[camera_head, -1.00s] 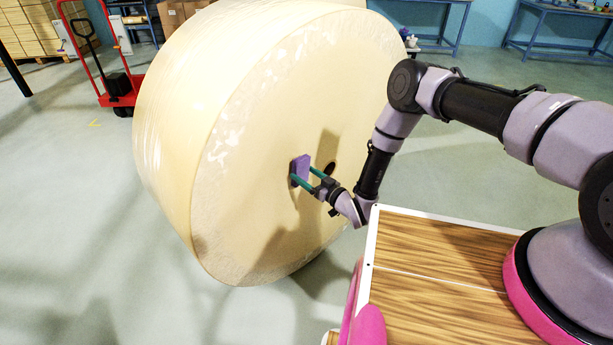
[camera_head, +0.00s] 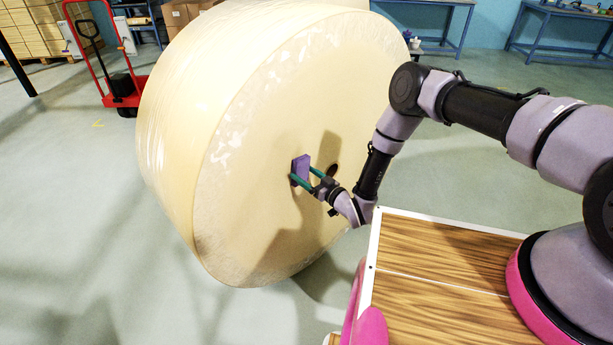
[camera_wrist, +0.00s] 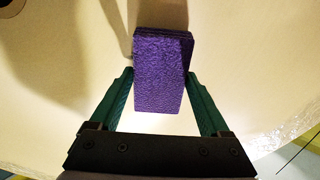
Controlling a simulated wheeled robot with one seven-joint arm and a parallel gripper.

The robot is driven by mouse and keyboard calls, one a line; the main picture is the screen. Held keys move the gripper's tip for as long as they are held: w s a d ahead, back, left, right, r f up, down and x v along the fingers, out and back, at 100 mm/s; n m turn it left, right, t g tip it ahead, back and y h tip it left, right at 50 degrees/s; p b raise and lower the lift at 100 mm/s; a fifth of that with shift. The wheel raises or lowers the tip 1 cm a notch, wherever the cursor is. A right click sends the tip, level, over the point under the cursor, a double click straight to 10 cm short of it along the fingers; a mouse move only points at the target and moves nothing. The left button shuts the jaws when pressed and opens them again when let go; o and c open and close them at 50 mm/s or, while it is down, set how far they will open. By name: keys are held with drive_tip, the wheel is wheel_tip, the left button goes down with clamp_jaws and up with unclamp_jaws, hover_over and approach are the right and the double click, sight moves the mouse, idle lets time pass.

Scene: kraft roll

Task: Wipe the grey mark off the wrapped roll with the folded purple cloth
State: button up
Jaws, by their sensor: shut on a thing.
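The wrapped roll (camera_head: 262,200) is a huge cream cylinder in clear film, its flat end turned towards me. My gripper (camera_head: 303,178) is in front of that end, left of the dark core hole (camera_head: 331,168). Its green fingers are shut on the folded purple cloth (camera_head: 301,166). In the wrist view the cloth (camera_wrist: 162,75) sits between the two fingertips (camera_wrist: 160,78), with the pale roll face (camera_wrist: 235,60) behind it. The cloth is at or very near the face; I cannot tell whether it touches. I see no clear grey mark; the cloth or arm shadow may hide it.
A red pallet truck (camera_head: 122,95) stands at the back left near stacked boxes (camera_head: 180,12). Blue workbenches (camera_head: 560,40) line the back wall. My wood-topped base is at the lower right. The floor (camera_head: 80,220) left of the roll is clear.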

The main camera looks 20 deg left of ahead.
drive_tip(key=shift+w+a, duration=0.2)
drive_tip(key=shift+a, duration=0.1)
drive_tip(key=shift+w+d, duration=1.95)
drive_tip(key=shift+w, duration=1.25)
drive_tip(key=shift+s+a+r, duration=0.1)
drive_tip(key=shift+s+a, duration=0.6)
drive_tip(key=shift+s, duration=0.4)
drive_tip(key=shift+s+a+f, duration=0.1)
drive_tip(key=shift+s+a, duration=0.55)
drive_tip(key=shift+s, duration=0.4)
drive_tip(key=shift+s+a+r, duration=0.1)
drive_tip(key=shift+s+a, duration=0.6)
drive_tip(key=shift+s, duration=0.4)
drive_tip(key=v, duration=0.6)
